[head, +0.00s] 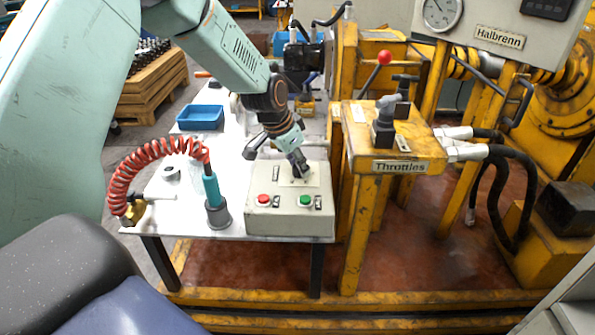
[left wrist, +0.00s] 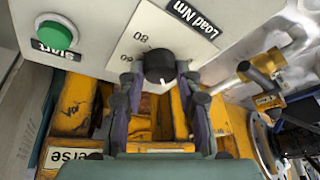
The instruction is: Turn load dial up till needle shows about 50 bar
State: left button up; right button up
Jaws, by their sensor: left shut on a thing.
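My left gripper (head: 298,168) reaches down onto the top of a beige control box (head: 262,224) on the table. In the left wrist view its fingers (left wrist: 158,84) are shut on the black load dial (left wrist: 159,62), one on each side. A white pointer mark shows on the dial's lower side. The scale beside it shows 60 and 80, under a "Load Nm" label (left wrist: 192,18). In the head view the fingers hide the dial. A round gauge (head: 442,13) is cut by the top edge; its needle reading is too small to tell. My right gripper is not in view.
The box front has a red button (head: 264,199) and a green button (head: 305,201). A teal air tool (head: 211,188) with a red coiled hose (head: 140,160) stands left of the box. A blue bin (head: 201,117) lies behind. The yellow Throttles stand (head: 357,205) stands close right.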

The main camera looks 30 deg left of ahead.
pick_arm(q)
jog(key=shift+f+m, duration=0.1)
jog(key=shift+m, duration=0.2)
jog(key=o, duration=1.1)
jog(key=shift+w, duration=0.1)
jog(key=shift+o, duration=0.2)
jog(key=v, duration=1.2)
